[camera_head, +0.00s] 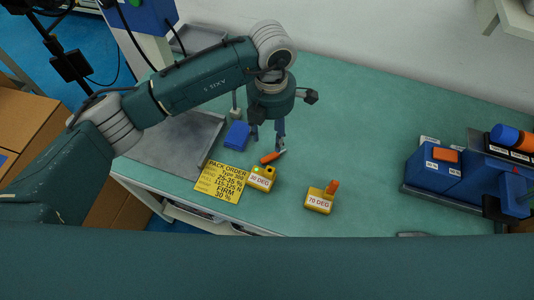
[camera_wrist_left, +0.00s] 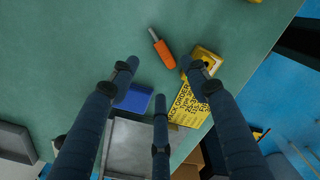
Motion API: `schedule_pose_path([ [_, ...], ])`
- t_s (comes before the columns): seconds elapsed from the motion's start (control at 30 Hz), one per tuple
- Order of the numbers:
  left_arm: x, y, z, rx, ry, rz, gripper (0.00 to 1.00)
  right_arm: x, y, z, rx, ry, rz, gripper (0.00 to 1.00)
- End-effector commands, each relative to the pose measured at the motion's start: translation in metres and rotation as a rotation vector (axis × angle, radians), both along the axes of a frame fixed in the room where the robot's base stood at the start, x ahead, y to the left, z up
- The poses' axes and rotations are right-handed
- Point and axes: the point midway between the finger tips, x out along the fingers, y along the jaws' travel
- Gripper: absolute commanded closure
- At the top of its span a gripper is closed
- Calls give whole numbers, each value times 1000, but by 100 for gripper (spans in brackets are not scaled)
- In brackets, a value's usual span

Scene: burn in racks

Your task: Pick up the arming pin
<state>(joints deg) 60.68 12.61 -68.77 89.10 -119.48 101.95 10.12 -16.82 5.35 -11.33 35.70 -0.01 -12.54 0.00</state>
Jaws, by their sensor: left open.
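An orange-handled pin (camera_head: 270,157) with a short grey tip lies flat on the green bench, beside the yellow 30 DEG block (camera_head: 261,178). It also shows in the left wrist view (camera_wrist_left: 163,53), apart from the fingers. A second orange handle (camera_head: 332,187) stands upright in the yellow 70 DEG block (camera_head: 318,202). I cannot tell from the frames which one is the arming pin. My left gripper (camera_head: 267,132) points down above the bench, just behind the lying pin. Its fingers (camera_wrist_left: 160,82) are spread and empty. My right gripper is not in view.
A blue block (camera_head: 237,135) and a grey metal tray (camera_head: 170,150) are left of the gripper. A yellow pack order card (camera_head: 222,183) lies in front. Blue units (camera_head: 434,170) stand at the right. The bench between them and the 70 DEG block is clear.

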Motion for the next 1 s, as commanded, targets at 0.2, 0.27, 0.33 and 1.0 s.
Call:
schedule_pose_path([
  [0.2, -1, 0, -30, 1, 3, 2, 53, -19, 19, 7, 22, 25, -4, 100],
  [0.27, -1, 0, -34, 1, 2, 1, 53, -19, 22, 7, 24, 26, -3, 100],
  [0.33, -1, 0, -38, 1, 2, 2, 53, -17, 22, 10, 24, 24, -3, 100],
  [1.0, -3, -1, -87, 1, 1, 2, 63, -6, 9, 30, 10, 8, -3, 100],
])
